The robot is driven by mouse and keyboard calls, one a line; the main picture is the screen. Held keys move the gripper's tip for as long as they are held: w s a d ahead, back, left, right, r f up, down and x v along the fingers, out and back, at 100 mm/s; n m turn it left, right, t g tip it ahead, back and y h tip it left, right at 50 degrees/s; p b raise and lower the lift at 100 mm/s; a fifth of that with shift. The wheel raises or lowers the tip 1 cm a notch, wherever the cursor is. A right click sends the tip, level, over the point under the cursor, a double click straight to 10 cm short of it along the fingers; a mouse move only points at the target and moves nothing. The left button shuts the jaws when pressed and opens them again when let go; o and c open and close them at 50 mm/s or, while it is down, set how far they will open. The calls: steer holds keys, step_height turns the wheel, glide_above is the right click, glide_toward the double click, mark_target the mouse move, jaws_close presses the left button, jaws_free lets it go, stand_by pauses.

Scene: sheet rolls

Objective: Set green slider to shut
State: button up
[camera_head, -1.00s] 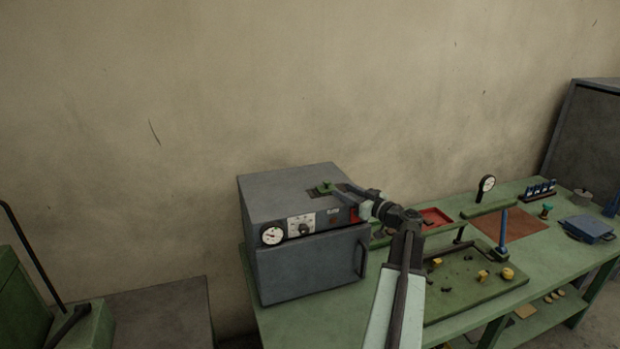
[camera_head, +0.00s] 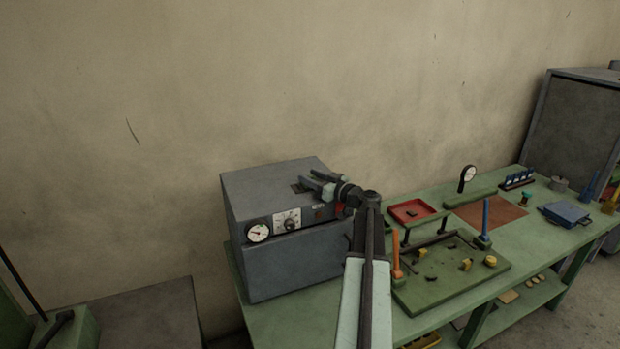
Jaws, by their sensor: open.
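The grey oven-like box (camera_head: 285,258) stands at the left end of the green bench, with its door shut. On its top is a small dark slot plate (camera_head: 297,188). My gripper (camera_head: 312,180) is open, with its pale fingers over the right part of this plate. The green slider that showed on the plate earlier cannot be clearly told apart from the fingers now. Its position along the slot, and whether the fingers touch it, cannot be told.
A gauge (camera_head: 258,233) and a dial panel (camera_head: 287,221) are on the box front. Right of my arm, the green bench holds a red tray (camera_head: 412,210), a green fixture board (camera_head: 450,290), an orange post (camera_head: 396,255) and a blue post (camera_head: 485,218). The wall behind is bare.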

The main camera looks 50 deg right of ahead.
jaws_close()
stand_by(1.3)
